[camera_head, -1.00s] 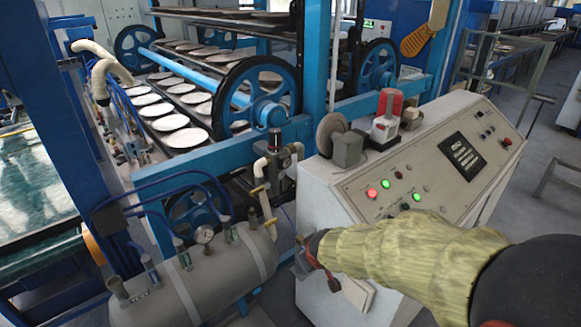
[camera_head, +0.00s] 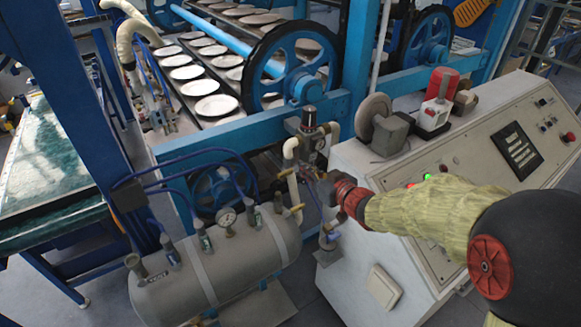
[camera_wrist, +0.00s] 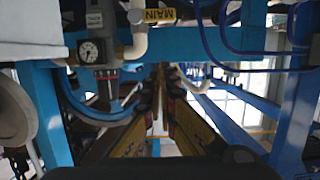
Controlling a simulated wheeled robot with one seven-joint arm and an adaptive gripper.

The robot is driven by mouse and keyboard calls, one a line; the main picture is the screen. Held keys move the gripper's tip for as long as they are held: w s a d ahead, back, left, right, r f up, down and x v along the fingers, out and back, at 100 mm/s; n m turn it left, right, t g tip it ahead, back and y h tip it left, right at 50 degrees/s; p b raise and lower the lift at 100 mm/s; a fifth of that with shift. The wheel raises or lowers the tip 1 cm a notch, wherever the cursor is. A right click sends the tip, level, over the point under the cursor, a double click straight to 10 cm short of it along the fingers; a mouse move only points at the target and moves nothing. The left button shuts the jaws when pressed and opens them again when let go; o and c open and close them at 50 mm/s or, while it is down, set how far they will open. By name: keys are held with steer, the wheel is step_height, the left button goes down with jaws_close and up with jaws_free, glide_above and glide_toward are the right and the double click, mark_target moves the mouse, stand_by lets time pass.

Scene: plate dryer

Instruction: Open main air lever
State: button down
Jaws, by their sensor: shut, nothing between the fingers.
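In the wrist view a yellow tag or handle marked MAIN (camera_wrist: 158,15) appears upside down beside a pale pipe at the top edge. I cannot tell where the lever itself ends. In the head view a small yellow-brass piece (camera_head: 284,172) sits on the pale pipe, left of my gripper. My gripper (camera_head: 327,190) is in front of the pipes, to the right of that piece and below the regulator; its tips are hard to make out there. In the wrist view the dark-and-yellow fingers (camera_wrist: 163,85) are shut and hold nothing; the MAIN piece lies beyond them toward the top.
A pressure regulator (camera_head: 309,130) stands above the pipes, and its gauge (camera_wrist: 91,51) shows in the wrist view. A grey air tank (camera_head: 215,265) lies at lower left. The control cabinet (camera_head: 400,255) stands close on the right. Blue hoses (camera_head: 190,160) run behind.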

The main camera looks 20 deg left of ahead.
steer(key=b, duration=0.2)
glide_above(289, 172)
steer(key=s, duration=0.2)
step_height(289, 172, down, 3)
steer(key=f, duration=0.1)
steer(key=f+b, duration=0.1)
steer(key=f, duration=0.1)
steer(key=shift+w+d+f+b, duration=0.1)
steer(key=shift+d+f+b, duration=0.15)
steer(key=shift+d+b, duration=0.1)
steer(key=shift+a+f, duration=0.1)
steer(key=shift+f+n+b, duration=0.1)
steer(key=shift+n+b, duration=0.3)
steer(key=shift+b, duration=0.1)
